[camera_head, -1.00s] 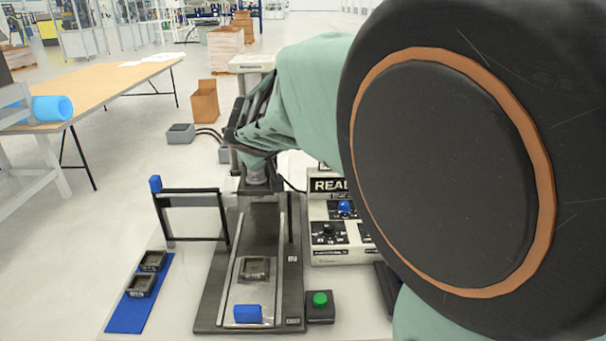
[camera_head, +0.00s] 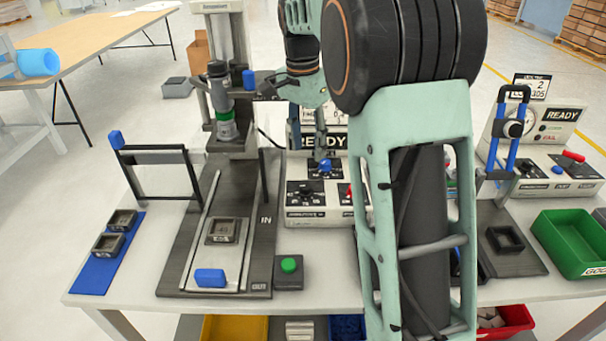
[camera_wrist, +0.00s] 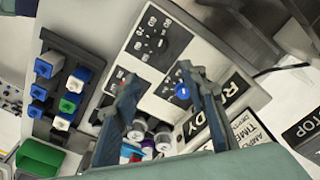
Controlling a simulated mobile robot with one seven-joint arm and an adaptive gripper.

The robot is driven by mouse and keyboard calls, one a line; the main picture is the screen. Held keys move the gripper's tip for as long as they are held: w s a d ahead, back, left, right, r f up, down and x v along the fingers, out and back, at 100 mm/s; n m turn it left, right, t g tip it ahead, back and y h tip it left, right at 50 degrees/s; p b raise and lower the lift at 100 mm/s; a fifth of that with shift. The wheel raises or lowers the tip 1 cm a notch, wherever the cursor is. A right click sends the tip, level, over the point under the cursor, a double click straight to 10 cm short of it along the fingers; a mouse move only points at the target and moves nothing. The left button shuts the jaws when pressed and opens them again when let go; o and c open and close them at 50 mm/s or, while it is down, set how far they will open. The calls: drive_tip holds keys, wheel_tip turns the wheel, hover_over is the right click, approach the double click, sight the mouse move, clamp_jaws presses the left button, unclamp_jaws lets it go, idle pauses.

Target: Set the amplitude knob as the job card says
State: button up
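The white control box (camera_head: 304,215) carries a READY display and black dial panels. A blue knob (camera_head: 325,165) sits on its upper panel; it also shows in the wrist view (camera_wrist: 182,90). A black knob (camera_head: 305,193) is on the lower left panel. I cannot read which knob is the amplitude one. My gripper (camera_head: 321,143) points down just above the blue knob. In the wrist view my gripper (camera_wrist: 160,80) has its fingers wide apart, with the blue knob close by the right finger. A sign (camera_wrist: 246,132) beside READY is partly legible; I cannot identify a job card.
A press stand (camera_head: 228,120) with a slide and a green button (camera_head: 289,264) stands left of the box. A blue strip (camera_head: 96,276) holds two dark parts. A second READY station (camera_head: 548,127) and a green bin (camera_head: 570,240) are at right. My arm hides the middle.

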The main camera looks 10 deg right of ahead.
sight(306, 185)
drive_tip(key=shift+y, duration=0.4)
wheel_tip(306, 185, down, 11)
drive_tip(key=shift+s+a+r+b, duration=0.1)
drive_tip(key=shift+a+r+b, duration=0.05)
drive_tip(key=shift+b, duration=0.35)
drive_tip(key=shift+c, duration=0.3)
clamp_jaws()
